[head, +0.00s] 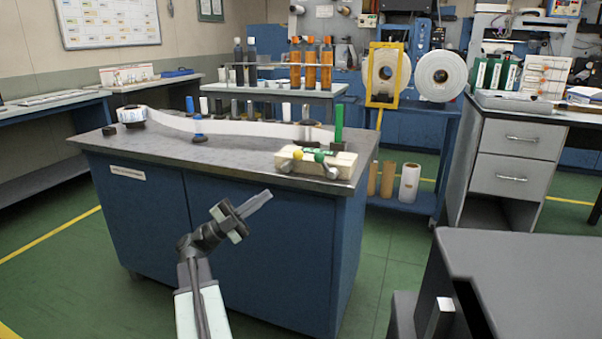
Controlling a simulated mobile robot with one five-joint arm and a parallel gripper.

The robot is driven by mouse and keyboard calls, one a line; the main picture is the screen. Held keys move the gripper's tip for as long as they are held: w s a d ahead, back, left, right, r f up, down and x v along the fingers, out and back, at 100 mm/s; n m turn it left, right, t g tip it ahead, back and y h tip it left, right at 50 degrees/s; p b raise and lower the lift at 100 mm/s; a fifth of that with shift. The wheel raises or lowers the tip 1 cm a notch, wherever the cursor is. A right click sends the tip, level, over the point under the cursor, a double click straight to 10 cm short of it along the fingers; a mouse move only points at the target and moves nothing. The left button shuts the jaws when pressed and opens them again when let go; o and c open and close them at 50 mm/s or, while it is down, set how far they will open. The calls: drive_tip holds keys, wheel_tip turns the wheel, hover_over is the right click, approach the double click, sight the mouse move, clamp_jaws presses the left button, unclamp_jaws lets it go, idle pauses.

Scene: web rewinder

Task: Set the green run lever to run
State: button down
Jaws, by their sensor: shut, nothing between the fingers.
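A cream control box (335,166) sits on the right front of the grey worktop. A green knob (319,157) shows on its front, likely the run lever's end; its exact setting is too small to tell. A yellow knob (298,154) is just left of it. A green upright post (339,121) stands behind the box. My gripper (268,194) is shut and empty, in front of the blue cabinet, lower and left of the box, apart from it. Its fingers point up and right.
A dark grey surface (530,275) fills the lower right. Green floor is open at left.

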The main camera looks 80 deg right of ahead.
drive_tip(key=p, duration=0.7)
approach(324, 165)
drive_tip(key=r, duration=0.1)
drive_tip(key=s+d+r, duration=0.2)
drive_tip(key=r, duration=0.1)
drive_tip(key=shift+d, duration=0.1)
drive_tip(key=shift+s+d+r+p, duration=0.2)
drive_tip(key=shift+s+p, duration=0.15)
drive_tip(key=shift+s, duration=0.05)
